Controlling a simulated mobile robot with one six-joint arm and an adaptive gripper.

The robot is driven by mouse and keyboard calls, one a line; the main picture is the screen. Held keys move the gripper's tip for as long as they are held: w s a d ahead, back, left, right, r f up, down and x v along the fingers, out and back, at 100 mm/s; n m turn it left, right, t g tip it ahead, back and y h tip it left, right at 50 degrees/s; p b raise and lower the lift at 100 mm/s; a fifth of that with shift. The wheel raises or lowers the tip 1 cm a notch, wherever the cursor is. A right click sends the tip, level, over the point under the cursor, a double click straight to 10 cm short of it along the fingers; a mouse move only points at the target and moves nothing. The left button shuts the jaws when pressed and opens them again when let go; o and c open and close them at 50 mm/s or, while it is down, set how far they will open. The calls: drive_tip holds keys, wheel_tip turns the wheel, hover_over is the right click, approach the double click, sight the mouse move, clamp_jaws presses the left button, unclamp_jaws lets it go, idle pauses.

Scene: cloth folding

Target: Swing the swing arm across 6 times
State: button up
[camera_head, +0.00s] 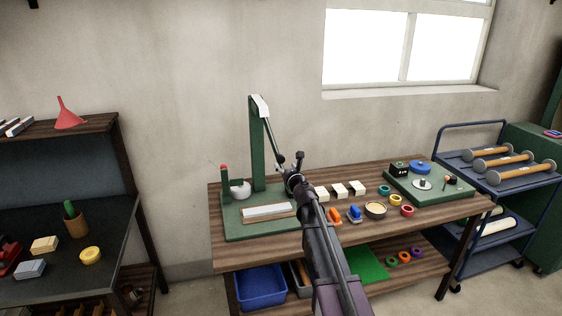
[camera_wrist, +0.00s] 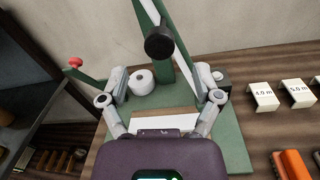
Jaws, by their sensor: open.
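A green stand (camera_head: 257,145) rises from a green base board (camera_head: 232,228) on the wooden table. A thin swing arm (camera_head: 270,130) slants down to the right from the white top of the stand and carries a black round knob (camera_head: 300,156). In the wrist view the knob (camera_wrist: 159,42) shows just past my fingertips, centred between them. My gripper (camera_wrist: 160,76) is open with its fingers wide apart and nothing between them; the head view shows it (camera_head: 293,178) just below the knob. I cannot tell whether a finger touches the arm.
On the base are a white roll (camera_head: 240,190), a red-topped post (camera_head: 224,178) and a wood-framed white strip (camera_head: 267,211). White labelled blocks (camera_head: 340,190), coloured rings and a second green board (camera_head: 425,188) lie to the right. Free air surrounds the stand's upper part.

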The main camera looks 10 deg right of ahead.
sight(282, 161)
drive_tip(key=shift+w+a, duration=0.15)
drive_tip(key=shift+w, duration=1.25)
drive_tip(key=shift+w+a, duration=0.15)
drive_tip(key=shift+w, duration=1.25)
clamp_jaws()
